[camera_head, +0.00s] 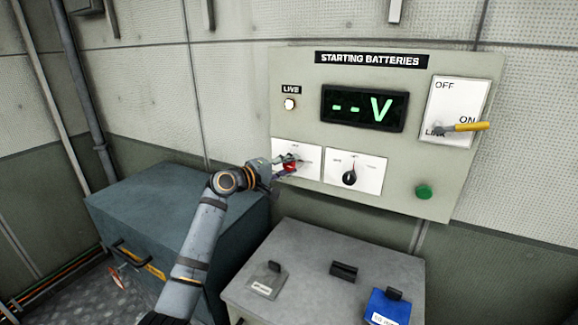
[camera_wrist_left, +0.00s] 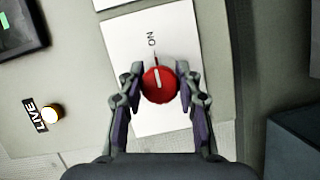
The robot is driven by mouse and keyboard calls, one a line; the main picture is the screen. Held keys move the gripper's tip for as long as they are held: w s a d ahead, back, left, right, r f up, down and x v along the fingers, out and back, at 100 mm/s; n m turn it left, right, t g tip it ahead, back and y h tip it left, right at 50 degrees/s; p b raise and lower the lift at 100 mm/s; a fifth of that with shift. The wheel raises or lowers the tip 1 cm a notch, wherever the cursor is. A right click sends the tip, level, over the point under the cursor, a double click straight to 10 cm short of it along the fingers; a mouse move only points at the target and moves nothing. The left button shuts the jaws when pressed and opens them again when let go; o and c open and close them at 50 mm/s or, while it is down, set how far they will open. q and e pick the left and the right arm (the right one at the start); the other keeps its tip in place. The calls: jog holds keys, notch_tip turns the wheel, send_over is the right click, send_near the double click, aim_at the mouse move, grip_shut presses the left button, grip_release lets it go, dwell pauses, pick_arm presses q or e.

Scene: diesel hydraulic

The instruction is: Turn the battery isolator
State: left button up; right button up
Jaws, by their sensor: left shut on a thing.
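The battery isolator is a red round knob (camera_wrist_left: 159,84) with a pale pointer line, on a white plate (camera_wrist_left: 150,40) of the wall panel. My left gripper (camera_wrist_left: 159,90) is shut on the red knob, one finger on each side of it. The pointer line is close to upright in the left wrist view, slightly tilted, near the mark by "ON". In the head view my left gripper (camera_head: 285,166) covers most of the knob (camera_head: 290,168) and part of its plate (camera_head: 311,158). My right gripper is not in view.
The "STARTING BATTERIES" panel (camera_head: 290,120) carries a lit LIVE lamp (camera_head: 289,104), a display (camera_head: 364,108) reading "--V", a black selector (camera_head: 349,178), a yellow-handled lever (camera_head: 465,127) and a green button (camera_head: 424,192). A grey bench (camera_head: 300,240) and blue-grey box (camera_head: 150,205) stand below.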

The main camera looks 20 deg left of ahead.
pick_arm(q)
jog(key=o, duration=1.2)
jog(key=shift+s+a, duration=0.2)
jog(key=shift+s, duration=0.05)
jog(key=v, duration=1.1)
jog(key=shift+s, duration=0.15)
